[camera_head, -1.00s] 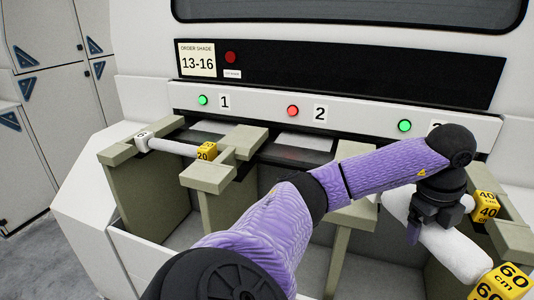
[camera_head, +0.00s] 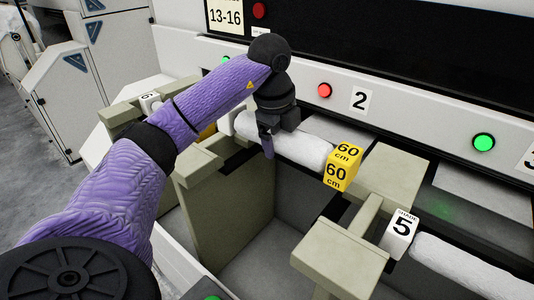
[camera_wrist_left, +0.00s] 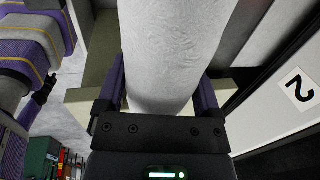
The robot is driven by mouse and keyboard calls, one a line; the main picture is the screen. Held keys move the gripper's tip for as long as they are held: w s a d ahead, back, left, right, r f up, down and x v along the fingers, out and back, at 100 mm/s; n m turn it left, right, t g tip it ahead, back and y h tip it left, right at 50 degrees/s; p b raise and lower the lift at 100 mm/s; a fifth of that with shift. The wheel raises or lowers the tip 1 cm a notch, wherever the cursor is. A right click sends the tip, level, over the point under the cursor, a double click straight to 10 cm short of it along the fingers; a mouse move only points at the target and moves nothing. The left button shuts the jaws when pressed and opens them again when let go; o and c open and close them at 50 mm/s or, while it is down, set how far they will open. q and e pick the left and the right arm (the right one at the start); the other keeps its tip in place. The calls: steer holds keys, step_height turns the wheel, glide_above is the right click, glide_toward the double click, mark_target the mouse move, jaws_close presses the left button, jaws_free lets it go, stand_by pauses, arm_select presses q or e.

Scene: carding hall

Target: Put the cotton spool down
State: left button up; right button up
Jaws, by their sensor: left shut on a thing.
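The cotton spool (camera_head: 305,148) is a white roll with a yellow end block (camera_head: 343,167) marked 60 cm. My left gripper (camera_head: 270,140) is shut around its middle from above. The spool lies across the bay under number 2, its yellow end beside the olive support (camera_head: 385,175) on the right. I cannot tell whether its ends touch the supports. In the left wrist view the spool (camera_wrist_left: 172,45) runs between the two fingers (camera_wrist_left: 160,92). My right gripper is not in view.
Another white spool (camera_head: 470,265) with an end block marked shade 5 (camera_head: 400,232) lies in the bay to the right. A smaller end block (camera_head: 150,103) shows at the left. The panel has a red light (camera_head: 324,90) by number 2 and a green light (camera_head: 484,143) farther right.

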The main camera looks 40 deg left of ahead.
mark_target(274, 140)
arm_select(q)
step_height(274, 140, down, 8)
steer(key=b, duration=0.2)
steer(key=shift+f, duration=0.25)
steer(key=o, duration=1.2)
steer(key=shift+s, duration=0.1)
steer(key=r+p, duration=0.1)
steer(key=r, duration=0.2)
steer(key=s+r+p, duration=0.1)
steer(key=r, duration=0.3)
steer(key=s+r+p, duration=0.1)
steer(key=r, duration=0.3)
steer(key=shift+d, duration=0.15)
steer(key=shift+s+r+p, duration=0.15)
steer(key=shift+r+p, duration=0.2)
steer(key=shift+r, duration=0.15)
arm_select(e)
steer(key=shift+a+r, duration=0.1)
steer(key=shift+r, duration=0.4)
arm_select(q)
steer(key=shift+f, duration=0.1)
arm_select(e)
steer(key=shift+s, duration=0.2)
